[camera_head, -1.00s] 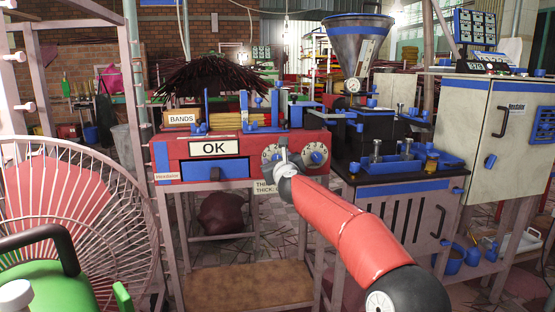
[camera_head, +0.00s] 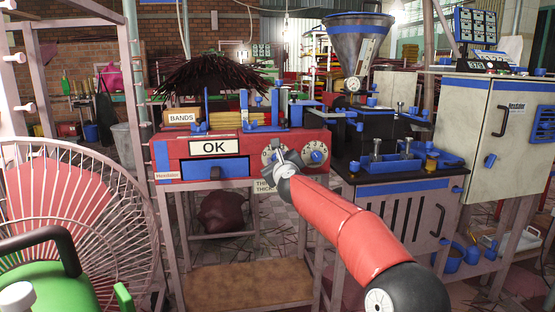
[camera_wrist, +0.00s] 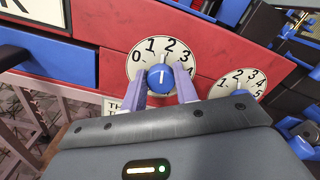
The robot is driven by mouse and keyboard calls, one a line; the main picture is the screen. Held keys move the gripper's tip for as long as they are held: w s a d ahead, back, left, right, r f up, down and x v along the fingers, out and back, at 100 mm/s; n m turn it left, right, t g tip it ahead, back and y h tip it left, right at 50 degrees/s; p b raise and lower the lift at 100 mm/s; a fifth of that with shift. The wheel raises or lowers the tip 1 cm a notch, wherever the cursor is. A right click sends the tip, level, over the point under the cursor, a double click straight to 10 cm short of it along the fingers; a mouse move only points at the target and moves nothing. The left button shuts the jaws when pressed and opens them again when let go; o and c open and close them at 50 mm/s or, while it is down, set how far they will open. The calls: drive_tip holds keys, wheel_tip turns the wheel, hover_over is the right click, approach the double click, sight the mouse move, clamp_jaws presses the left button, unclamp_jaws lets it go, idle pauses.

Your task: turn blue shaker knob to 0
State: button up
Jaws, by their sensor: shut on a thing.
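In the wrist view a blue knob (camera_wrist: 161,77) sits at the middle of a round white dial (camera_wrist: 140,66) marked 0 to 4, on a red panel. The white line on the knob points up, roughly between 1 and 2. My gripper (camera_wrist: 162,84) has one finger on each side of this knob and is shut on it. In the head view my gripper (camera_head: 279,156) is at the left of two dials on the red machine (camera_head: 262,145) and hides most of that knob.
A second blue knob (camera_head: 317,156) with its own dial is close on the right. An OK sign (camera_head: 215,147) is to the left, above a blue drawer front (camera_head: 215,170). A black machine with a blue tray (camera_head: 405,161) stands to the right, and a fan (camera_head: 75,210) at the left.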

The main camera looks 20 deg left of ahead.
drive_tip(key=n, duration=0.3)
drive_tip(key=n+p, duration=0.1)
drive_tip(key=n, duration=0.3)
drive_tip(key=n+p, duration=0.1)
drive_tip(key=n, duration=0.3)
drive_tip(key=shift+s+a+f, duration=0.1)
drive_tip(key=shift+a+f, duration=0.05)
drive_tip(key=shift+f, duration=0.1)
drive_tip(key=shift+n, duration=0.4)
drive_tip(key=o, duration=1)
drive_tip(key=shift+c, duration=0.2)
drive_tip(key=b+v, duration=0.3)
drive_tip(key=v, duration=0.4)
drive_tip(key=shift+s+d, duration=0.25)
drive_tip(key=shift+s, duration=0.05)
